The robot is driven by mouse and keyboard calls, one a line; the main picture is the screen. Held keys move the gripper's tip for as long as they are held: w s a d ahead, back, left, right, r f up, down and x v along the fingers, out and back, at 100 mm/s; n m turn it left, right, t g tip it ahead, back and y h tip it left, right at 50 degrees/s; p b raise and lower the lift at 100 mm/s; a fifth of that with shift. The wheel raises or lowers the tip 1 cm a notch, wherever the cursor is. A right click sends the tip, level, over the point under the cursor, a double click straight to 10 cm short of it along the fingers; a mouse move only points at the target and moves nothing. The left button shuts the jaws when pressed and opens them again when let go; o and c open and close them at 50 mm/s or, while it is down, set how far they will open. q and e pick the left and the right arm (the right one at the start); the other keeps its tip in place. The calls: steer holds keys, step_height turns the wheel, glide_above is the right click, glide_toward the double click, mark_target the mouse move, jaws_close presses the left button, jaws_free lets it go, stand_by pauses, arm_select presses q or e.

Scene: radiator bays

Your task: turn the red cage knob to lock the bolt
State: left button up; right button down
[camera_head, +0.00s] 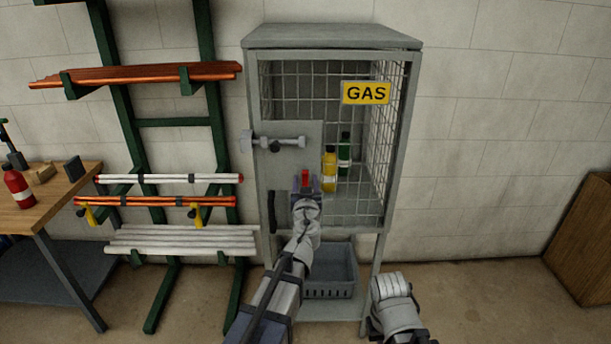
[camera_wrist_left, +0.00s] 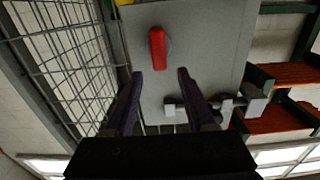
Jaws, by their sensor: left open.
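The red cage knob (camera_head: 305,178) is on the grey door plate (camera_head: 311,135) of the GAS cage. In the left wrist view the knob (camera_wrist_left: 158,48) is an upright red bar just beyond the fingertips, roughly between their lines. My left gripper (camera_head: 306,187) is in front of the knob and partly hides it in the head view. Its two dark fingers (camera_wrist_left: 160,74) are open, with nothing visible between them. The grey bolt (camera_head: 283,142) lies level across the door's left edge, above the knob; it also shows in the wrist view (camera_wrist_left: 215,106).
Yellow (camera_head: 329,165) and green (camera_head: 344,153) bottles stand inside the cage beside the plate. A grey crate (camera_head: 331,277) sits below. A green rack (camera_head: 170,122) with pipes stands close on the left. Wall and floor right of the cage are clear until a wooden box (camera_head: 585,240).

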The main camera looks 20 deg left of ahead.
mark_target(305, 175)
arm_select(q)
steer(key=x, duration=0.4)
steer(key=shift+w, duration=0.2)
steer(key=shift+s, duration=0.1)
steer(key=shift+c, duration=0.2)
jaws_close()
